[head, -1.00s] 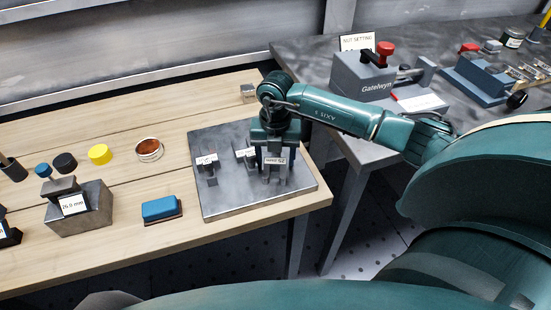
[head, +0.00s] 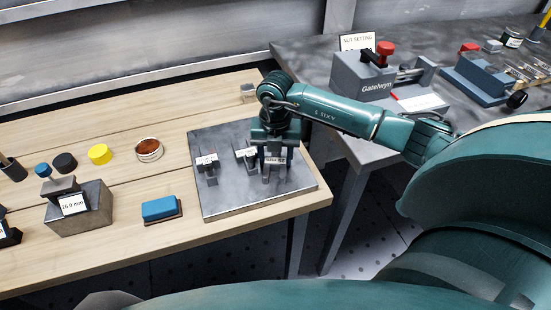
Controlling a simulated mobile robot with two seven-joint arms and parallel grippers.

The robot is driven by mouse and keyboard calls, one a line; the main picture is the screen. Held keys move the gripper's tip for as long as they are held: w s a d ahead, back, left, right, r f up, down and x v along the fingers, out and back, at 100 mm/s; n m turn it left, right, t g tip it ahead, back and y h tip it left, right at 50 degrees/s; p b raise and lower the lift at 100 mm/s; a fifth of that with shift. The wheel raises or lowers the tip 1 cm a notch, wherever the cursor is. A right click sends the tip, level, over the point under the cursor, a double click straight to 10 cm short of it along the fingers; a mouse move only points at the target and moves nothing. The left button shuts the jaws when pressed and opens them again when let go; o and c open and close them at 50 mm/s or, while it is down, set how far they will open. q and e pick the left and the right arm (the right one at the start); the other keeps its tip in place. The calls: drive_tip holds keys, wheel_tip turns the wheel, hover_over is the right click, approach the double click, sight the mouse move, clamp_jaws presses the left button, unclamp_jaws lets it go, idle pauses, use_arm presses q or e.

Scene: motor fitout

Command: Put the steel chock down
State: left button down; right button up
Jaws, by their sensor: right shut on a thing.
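My right gripper (head: 272,168) points down over the right part of a grey steel plate (head: 235,203) on the wooden bench. It is shut on a small grey steel piece (head: 267,178), which I take to be the steel chock. The fingers hide most of it, and I cannot tell whether it touches the plate. A small label shows at the fingers. Two upright grey pieces with white labels, one at the left (head: 207,168) and one in the middle (head: 245,160), stand on the plate beside the gripper. My left gripper is not in view.
A blue block (head: 161,208) lies left of the plate. A grey block labelled 26.0 mm (head: 85,207), a yellow disc (head: 100,154) and a round tin (head: 149,150) are further left. A small grey block (head: 248,93) stands behind. The plate's front is clear.

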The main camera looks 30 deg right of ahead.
wheel_tip(320, 180, up, 10)
wheel_tip(320, 180, up, 2)
drive_tip(key=n+p, duration=0.2)
drive_tip(key=n, duration=2)
hover_over(270, 166)
drive_tip(key=s+a, duration=0.2)
drive_tip(key=a, duration=0.1)
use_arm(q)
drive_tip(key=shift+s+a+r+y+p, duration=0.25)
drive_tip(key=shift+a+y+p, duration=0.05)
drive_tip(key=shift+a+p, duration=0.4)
use_arm(e)
drive_tip(key=s+a+r+n, duration=0.1)
drive_tip(key=s+a+n, duration=0.1)
drive_tip(key=n, duration=0.8)
drive_tip(key=s+a+n, duration=0.2)
drive_tip(key=n, duration=0.9)
drive_tip(key=shift+s+r, duration=0.3)
drive_tip(key=shift+r, duration=0.1)
